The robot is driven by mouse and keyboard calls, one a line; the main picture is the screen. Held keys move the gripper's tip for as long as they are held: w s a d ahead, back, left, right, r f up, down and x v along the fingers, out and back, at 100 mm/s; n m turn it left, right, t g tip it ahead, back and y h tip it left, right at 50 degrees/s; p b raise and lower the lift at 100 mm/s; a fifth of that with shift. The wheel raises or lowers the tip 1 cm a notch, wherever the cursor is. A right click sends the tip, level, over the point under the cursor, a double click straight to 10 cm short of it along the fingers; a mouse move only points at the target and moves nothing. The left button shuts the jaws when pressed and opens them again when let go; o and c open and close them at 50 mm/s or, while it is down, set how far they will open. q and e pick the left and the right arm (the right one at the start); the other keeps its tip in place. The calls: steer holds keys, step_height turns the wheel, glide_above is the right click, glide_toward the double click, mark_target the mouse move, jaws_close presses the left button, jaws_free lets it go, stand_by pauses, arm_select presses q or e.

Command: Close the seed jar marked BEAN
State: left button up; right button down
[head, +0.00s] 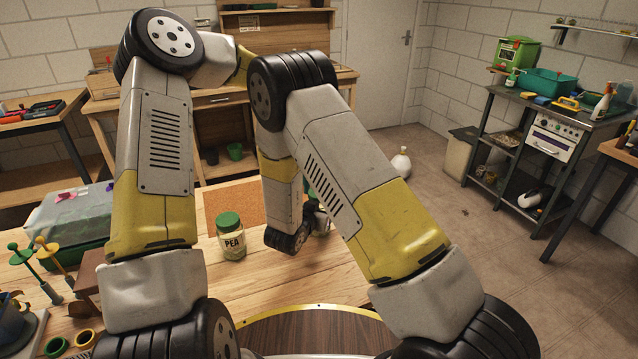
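A glass jar with a green lid and a label reading PEA (231,240) stands upright and closed on the wooden worktop (225,290). No label reading BEAN can be read. A small greyish object (321,222) shows between my two arm links right of the PEA jar; it is mostly hidden and I cannot tell what it is.
At the left are a covered seed tray (70,220), green and yellow tools (45,265) and small pots (57,346). Worktop between is clear.

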arm_select(q)
steer(key=shift+f, duration=0.7)
stand_by(0.5)
steer(key=m, duration=0.4)
steer(key=shift+s+f, duration=0.1)
steer(key=shift+f, duration=0.05)
steer(key=m, duration=0.3)
steer(key=o, duration=1.4)
steer(key=shift+r, duration=0.2)
